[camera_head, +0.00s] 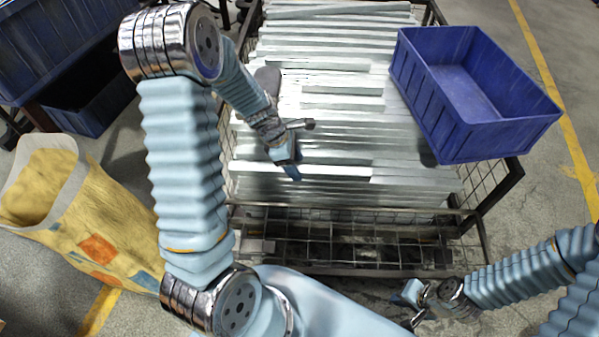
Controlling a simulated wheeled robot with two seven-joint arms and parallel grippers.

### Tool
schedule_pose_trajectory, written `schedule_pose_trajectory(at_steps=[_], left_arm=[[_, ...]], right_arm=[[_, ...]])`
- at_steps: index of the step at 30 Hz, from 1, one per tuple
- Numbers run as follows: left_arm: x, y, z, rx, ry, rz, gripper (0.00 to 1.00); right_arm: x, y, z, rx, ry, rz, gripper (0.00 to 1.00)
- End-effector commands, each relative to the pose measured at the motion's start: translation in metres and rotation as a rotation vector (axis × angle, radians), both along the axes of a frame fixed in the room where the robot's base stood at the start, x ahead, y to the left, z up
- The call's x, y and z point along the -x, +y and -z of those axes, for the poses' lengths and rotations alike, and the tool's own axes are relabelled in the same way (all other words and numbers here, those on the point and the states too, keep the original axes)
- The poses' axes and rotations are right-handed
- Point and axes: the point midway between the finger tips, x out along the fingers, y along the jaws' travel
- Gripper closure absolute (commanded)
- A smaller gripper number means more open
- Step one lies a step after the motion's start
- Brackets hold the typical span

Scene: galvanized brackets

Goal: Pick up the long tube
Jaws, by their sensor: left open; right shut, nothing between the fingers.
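Long galvanized tubes (330,40) lie stacked side by side in a wire cage, running left to right. Shorter pieces lie on top near the middle, and I cannot tell which one is the long tube. My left gripper (303,150) is open above the left middle part of the stack, with nothing between its fingers. I cannot tell its height above the tubes. My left forearm hides some tube ends. My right gripper (405,301) is shut and empty at the lower right, outside the cage's front edge and apart from the tubes.
An empty blue crate (470,85) sits on the right side of the stack and covers tube ends there. The cage's front rail (350,208) runs below the tubes. A yellow sack (85,215) stands at the left, and dark blue bins (60,50) are at upper left.

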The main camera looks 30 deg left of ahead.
Motion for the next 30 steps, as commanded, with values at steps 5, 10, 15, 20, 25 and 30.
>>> schedule_pose_trajectory(at_steps=[5,10,15,20,25,30], left_arm=[[-0.0030,-0.0050,0.0131,0.000,-0.002,0.001,0.38],[-0.0032,-0.0050,0.0126,0.000,-0.002,0.000,0.38],[-0.0032,-0.0048,0.0125,0.000,-0.002,0.000,0.63],[-0.0032,-0.0047,0.0124,0.000,-0.002,0.000,0.87],[-0.0032,-0.0046,0.0123,0.000,-0.002,0.000,1.00],[-0.0035,-0.0047,0.0117,-0.001,-0.003,0.000,1.00]], right_arm=[[0.0000,-0.0002,0.0032,0.001,0.001,0.001,1.00],[0.0000,-0.0002,0.0028,0.001,0.001,0.001,1.00],[0.0000,-0.0002,0.0028,0.000,0.000,0.001,1.00],[0.0000,-0.0002,0.0028,0.000,0.000,0.001,1.00],[0.0000,-0.0001,0.0027,0.000,0.000,0.000,1.00],[-0.0001,-0.0002,0.0026,0.000,0.000,0.001,1.00]])
